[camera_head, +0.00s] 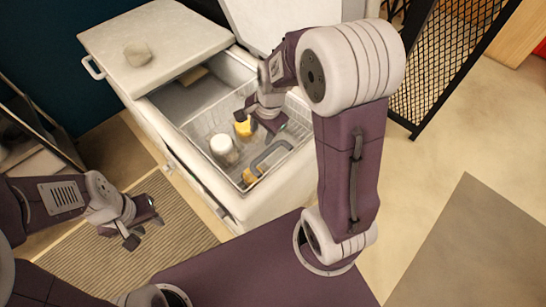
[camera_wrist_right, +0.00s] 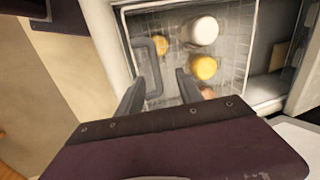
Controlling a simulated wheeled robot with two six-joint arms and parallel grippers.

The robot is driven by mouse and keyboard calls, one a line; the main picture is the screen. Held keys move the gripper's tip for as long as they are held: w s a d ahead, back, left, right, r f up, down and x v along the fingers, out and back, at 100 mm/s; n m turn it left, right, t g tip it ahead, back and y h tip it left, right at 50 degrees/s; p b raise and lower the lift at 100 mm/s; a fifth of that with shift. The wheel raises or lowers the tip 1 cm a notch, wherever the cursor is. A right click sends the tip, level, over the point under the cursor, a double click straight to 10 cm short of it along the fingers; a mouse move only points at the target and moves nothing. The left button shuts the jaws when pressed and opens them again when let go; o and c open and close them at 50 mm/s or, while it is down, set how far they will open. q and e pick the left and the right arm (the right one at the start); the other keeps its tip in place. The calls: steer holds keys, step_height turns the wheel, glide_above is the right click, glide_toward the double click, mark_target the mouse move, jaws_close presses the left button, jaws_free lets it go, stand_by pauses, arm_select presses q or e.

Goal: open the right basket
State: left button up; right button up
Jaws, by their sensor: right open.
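A white chest freezer (camera_head: 285,193) stands in front of me, with its right half open. A wire basket (camera_head: 201,124) sits inside it, and it also shows in the wrist view (camera_wrist_right: 243,30). A grey loop handle (camera_head: 272,150) is at the basket's near right side; in the wrist view the handle (camera_wrist_right: 157,58) lies just beyond the fingers. My right gripper (camera_head: 268,121) is open over the basket, its two fingers apart and empty in the wrist view (camera_wrist_right: 157,88). Contact with the handle cannot be told. My left gripper (camera_head: 141,227) is open and empty, left of the freezer.
The basket holds a white-lidded jar (camera_head: 224,148) and yellow-topped items (camera_head: 243,128). A closed white lid (camera_head: 165,60) bears a stone-like lump (camera_head: 137,53). Another lid (camera_head: 275,18) stands raised behind. A black mesh panel (camera_head: 440,62) is at right; floor is clear at lower right.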

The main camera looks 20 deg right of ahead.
steer(key=b, duration=0.3)
glide_toward(264, 154)
steer(key=shift+m, duration=0.4)
steer(key=b+x, duration=0.2)
steer(key=x, duration=0.6)
steer(key=shift+f, duration=0.55)
arm_select(q)
step_height(264, 154, down, 8)
steer(key=shift+r, duration=0.2)
arm_select(e)
jaws_close()
